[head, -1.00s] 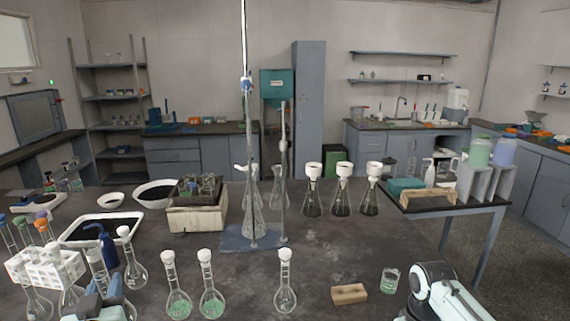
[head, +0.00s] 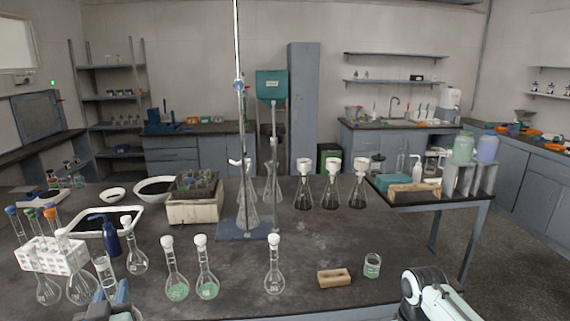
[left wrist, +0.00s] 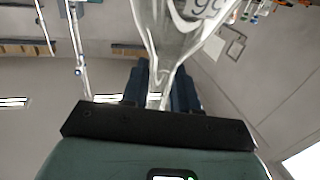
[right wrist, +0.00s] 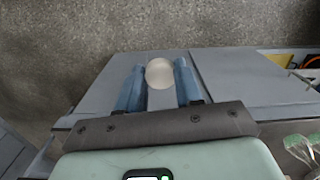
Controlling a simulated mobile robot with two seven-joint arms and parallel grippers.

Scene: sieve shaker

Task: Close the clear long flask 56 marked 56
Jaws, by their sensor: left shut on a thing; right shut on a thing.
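My left gripper (head: 108,296) is at the bottom left of the head view. My right gripper (right wrist: 160,80) is shut on a round white stopper (right wrist: 160,73), apart from the flask. The head view shows only my right arm, at the bottom right.
Several stoppered flasks stand nearby, including one at the left (head: 136,257) and one in the middle (head: 274,278). A white rack (head: 50,257) with tubes is at the far left, by a blue bottle (head: 110,240). A wooden block (head: 333,278) and a beaker (head: 372,266) stand right.

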